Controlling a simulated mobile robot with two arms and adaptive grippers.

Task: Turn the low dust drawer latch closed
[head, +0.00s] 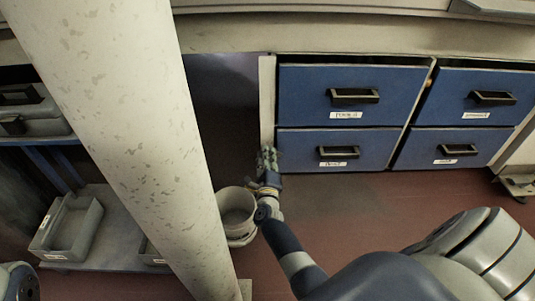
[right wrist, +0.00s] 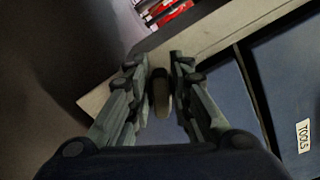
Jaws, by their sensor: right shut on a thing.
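The latch (right wrist: 161,93) is a small tan, rounded knob-like piece between the two fingers in the right wrist view. My right gripper (right wrist: 160,85) is shut on it, with a green-grey finger on either side. In the head view my right gripper (head: 268,158) is at the left edge of the low left blue drawer (head: 295,149), in front of the pale cabinet post. The latch is hidden behind the gripper there, and its exact angle is hard to tell. My left gripper is not in view.
Several blue drawers with black handles fill the right; the upper left one (head: 305,95) is closed. A white bucket (head: 236,208) stands beside my right gripper. A thick pale column (head: 130,130) crosses the left. A grey bin (head: 68,228) sits behind it. Red floor is open below the drawers.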

